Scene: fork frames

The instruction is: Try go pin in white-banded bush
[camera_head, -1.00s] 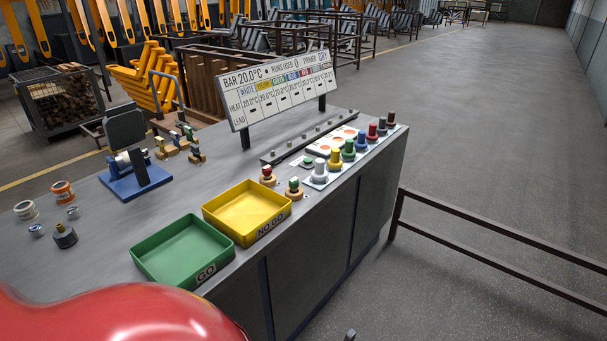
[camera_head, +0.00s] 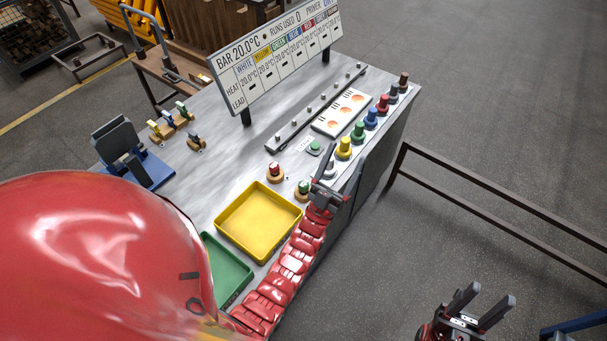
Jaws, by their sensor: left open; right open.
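Two short pins stand in round tan bases at the bench's front edge, one red-topped (camera_head: 274,171) and one green-topped (camera_head: 302,188). I cannot read which is the go pin. A row of colour-banded bushes runs along the right edge. The white-banded bush (camera_head: 330,167) is at its near end, largely hidden by my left gripper. My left gripper (camera_head: 340,169) is open, over the bench edge just right of the green-topped pin; I see nothing held. My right gripper (camera_head: 490,296) is open and empty, over the floor at lower right.
Yellow (camera_head: 243,248) and green (camera_head: 211,242) trays lie left of my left arm. Yellow (camera_head: 343,148), green (camera_head: 358,131) and further bushes continue the row. A sign board (camera_head: 272,68) stands behind. A blue stand (camera_head: 150,172) is at left. A floor rail (camera_head: 470,179) runs at right.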

